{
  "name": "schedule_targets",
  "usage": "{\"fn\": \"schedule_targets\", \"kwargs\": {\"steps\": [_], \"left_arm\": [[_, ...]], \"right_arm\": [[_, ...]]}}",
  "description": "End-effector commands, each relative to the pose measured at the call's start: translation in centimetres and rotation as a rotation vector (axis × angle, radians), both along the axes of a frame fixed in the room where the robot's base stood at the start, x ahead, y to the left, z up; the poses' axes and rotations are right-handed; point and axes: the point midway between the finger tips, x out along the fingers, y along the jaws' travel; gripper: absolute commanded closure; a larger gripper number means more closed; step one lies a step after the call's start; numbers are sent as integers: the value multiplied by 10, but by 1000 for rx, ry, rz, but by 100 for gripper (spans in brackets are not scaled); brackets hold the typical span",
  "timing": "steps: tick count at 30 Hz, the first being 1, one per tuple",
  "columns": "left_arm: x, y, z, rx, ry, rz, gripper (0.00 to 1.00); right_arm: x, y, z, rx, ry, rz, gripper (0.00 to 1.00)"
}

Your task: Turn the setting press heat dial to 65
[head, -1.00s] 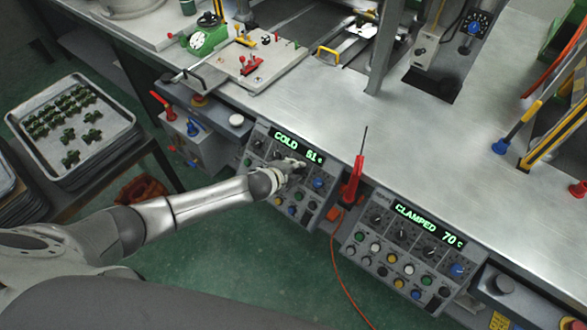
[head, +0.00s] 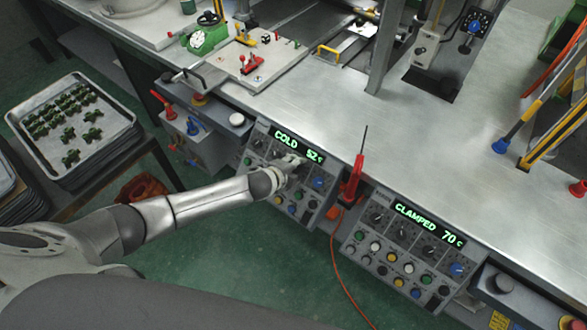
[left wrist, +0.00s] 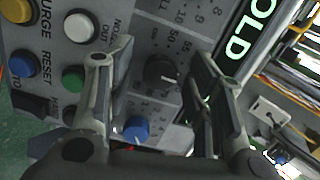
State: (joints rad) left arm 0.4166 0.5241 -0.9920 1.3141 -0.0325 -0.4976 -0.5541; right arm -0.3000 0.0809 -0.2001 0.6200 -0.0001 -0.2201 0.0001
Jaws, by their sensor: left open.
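The left control panel (head: 254,164) is on the bench's front edge, its green display (head: 299,146) reading COLD and what looks like 52 c. My left gripper (head: 290,163) is at this panel, just below the display. In the left wrist view its open fingers (left wrist: 152,65) stand on either side of a dark dial (left wrist: 162,72). Whether they touch it I cannot tell. A blue knob (left wrist: 135,130) is nearer the gripper's base. In the head view the gripper hides the dial. My right gripper is not in view.
A second panel (head: 370,232), to the right, reads CLAMPED 70 c. A red-handled tool (head: 353,180) with a thin tip stands between the panels, with an orange cable below. A tray (head: 112,122) of green wax pieces is at left. The right benchtop (head: 440,140) is largely clear.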

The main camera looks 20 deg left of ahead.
Motion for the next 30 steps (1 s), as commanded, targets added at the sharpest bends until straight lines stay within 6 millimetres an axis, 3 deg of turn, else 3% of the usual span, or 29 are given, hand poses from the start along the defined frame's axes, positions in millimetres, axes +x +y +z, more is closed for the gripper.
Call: {"fn": "schedule_targets", "kwargs": {"steps": [11, 30], "left_arm": [[-15, 5, 13, 0, -1, 0, 52], [-80, 20, 69, 1, 1, -1, 52]], "right_arm": [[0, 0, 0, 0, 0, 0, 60], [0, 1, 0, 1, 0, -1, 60]]}}
